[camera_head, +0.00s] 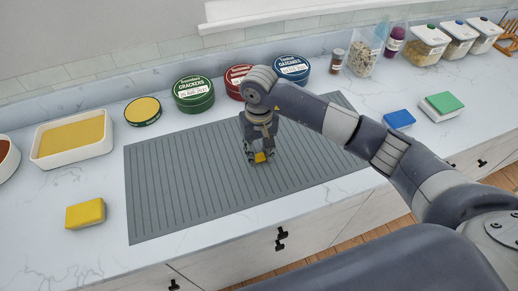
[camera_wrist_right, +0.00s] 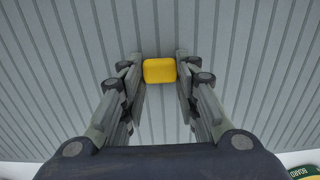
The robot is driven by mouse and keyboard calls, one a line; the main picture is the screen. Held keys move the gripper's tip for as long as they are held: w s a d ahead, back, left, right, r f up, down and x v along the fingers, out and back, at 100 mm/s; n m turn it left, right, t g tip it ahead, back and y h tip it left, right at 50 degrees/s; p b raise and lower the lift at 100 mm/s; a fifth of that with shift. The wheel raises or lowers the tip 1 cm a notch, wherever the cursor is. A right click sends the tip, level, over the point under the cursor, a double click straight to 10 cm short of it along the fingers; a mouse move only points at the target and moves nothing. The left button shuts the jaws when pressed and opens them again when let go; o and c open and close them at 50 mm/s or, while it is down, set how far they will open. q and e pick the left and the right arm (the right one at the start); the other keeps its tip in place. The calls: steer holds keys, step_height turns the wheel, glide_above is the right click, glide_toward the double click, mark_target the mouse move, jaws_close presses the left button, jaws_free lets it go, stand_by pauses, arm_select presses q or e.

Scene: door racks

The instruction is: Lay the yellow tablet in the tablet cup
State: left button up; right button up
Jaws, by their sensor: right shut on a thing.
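The yellow tablet (camera_head: 260,157) is a small block with rounded corners, between the fingertips of my right gripper (camera_head: 257,155). In the right wrist view the tablet (camera_wrist_right: 159,70) sits at the ends of the two fingers of my right gripper (camera_wrist_right: 160,75), one on each side. The right gripper is shut on it and points down over the grey ribbed mat (camera_head: 165,190). I cannot tell whether the tablet touches the mat. I cannot make out a tablet cup in either view. My left gripper is not in view.
A yellow block (camera_head: 85,214) lies left of the mat. A white dish (camera_head: 40,153) with yellow filling stands behind it. Round tins (camera_head: 193,94) line the back. A blue block (camera_head: 398,119) and a green-topped block (camera_head: 442,105) lie right. Most of the mat is clear.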

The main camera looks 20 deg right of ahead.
steer(key=shift+f, duration=0.15)
steer(key=o, duration=0.8)
steer(key=shift+o, duration=0.2)
